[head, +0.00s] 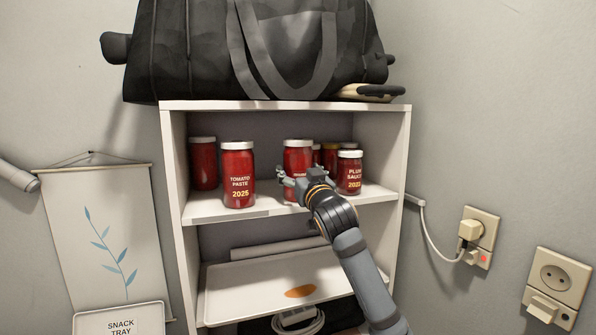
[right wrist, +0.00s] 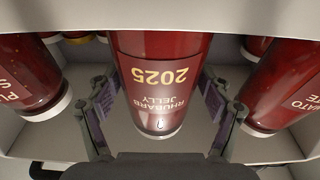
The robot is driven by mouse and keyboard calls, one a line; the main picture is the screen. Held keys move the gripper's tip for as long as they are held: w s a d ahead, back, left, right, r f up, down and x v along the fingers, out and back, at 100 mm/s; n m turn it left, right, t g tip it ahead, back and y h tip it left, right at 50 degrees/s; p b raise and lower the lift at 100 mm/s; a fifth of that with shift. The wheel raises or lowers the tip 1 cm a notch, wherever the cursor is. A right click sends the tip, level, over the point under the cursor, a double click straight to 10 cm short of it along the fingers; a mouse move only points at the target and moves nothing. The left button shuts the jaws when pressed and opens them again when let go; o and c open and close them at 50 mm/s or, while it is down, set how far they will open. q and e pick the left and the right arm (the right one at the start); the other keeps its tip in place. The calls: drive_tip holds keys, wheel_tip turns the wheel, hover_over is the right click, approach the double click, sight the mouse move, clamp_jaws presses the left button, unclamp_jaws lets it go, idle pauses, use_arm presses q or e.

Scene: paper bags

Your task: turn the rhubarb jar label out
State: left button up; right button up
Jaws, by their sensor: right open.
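The rhubarb jelly jar (head: 298,158) is red with a white lid and stands on the upper shelf. My right gripper (head: 303,180) is in front of it and hides its lower part in the head view. In the right wrist view the jar (right wrist: 160,62) appears upside down, with its label "RHUBARB JELLY 2025" facing the camera. The open fingers of the right gripper (right wrist: 160,112) are on either side of the jar, with gaps visible between them and the glass. My left gripper is not in view.
A tomato paste jar (head: 238,172) stands left of the rhubarb jar and a plum sauce jar (head: 349,173) right of it, both close by. More red jars stand behind. A tray (head: 235,281) lies on the shelf below. A black bag (head: 180,50) sits on top.

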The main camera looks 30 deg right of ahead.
drive_tip(key=shift+o, duration=0.3)
drive_tip(key=o, duration=0.3)
drive_tip(key=shift+o, duration=0.2)
drive_tip(key=shift+f, duration=0.15)
drive_tip(key=v, duration=0.7)
drive_tip(key=shift+s, duration=0.25)
drive_tip(key=shift+w, duration=0.1)
